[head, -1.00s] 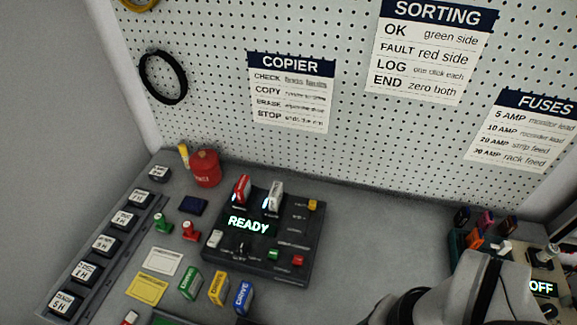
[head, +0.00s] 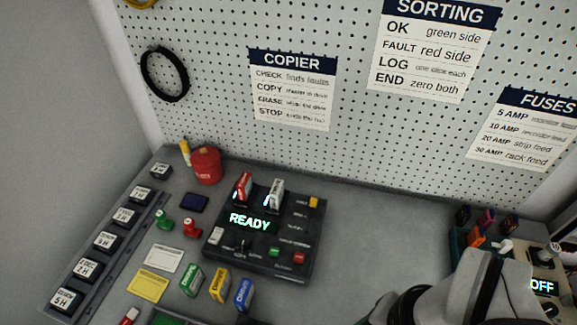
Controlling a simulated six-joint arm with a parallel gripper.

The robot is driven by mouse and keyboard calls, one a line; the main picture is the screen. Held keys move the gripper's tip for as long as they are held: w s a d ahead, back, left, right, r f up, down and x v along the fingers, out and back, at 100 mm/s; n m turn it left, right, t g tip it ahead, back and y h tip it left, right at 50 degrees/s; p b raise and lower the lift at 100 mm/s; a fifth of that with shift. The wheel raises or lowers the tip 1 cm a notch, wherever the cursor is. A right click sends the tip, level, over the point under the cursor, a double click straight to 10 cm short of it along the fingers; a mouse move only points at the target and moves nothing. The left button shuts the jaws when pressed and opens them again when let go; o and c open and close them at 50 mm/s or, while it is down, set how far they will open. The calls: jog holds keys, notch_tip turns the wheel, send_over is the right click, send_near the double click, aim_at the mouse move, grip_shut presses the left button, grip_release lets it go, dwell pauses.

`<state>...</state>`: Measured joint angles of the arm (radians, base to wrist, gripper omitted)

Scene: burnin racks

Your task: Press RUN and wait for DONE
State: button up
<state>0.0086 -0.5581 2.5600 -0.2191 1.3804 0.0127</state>
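The dark copier box (head: 262,262) stands on the grey bench, and its display (head: 250,221) reads READY. A red drive (head: 243,187) and a white drive (head: 275,194) stand upright in its top. My arm shows at the lower right, apart from the box. My gripper is not in view.
Green, yellow and blue drives (head: 219,285) lie in front of the box. A red canister (head: 205,166), stamps (head: 191,228) and a row of labelled blocks (head: 105,242) are left. At right, a panel display (head: 542,286) reads OFF.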

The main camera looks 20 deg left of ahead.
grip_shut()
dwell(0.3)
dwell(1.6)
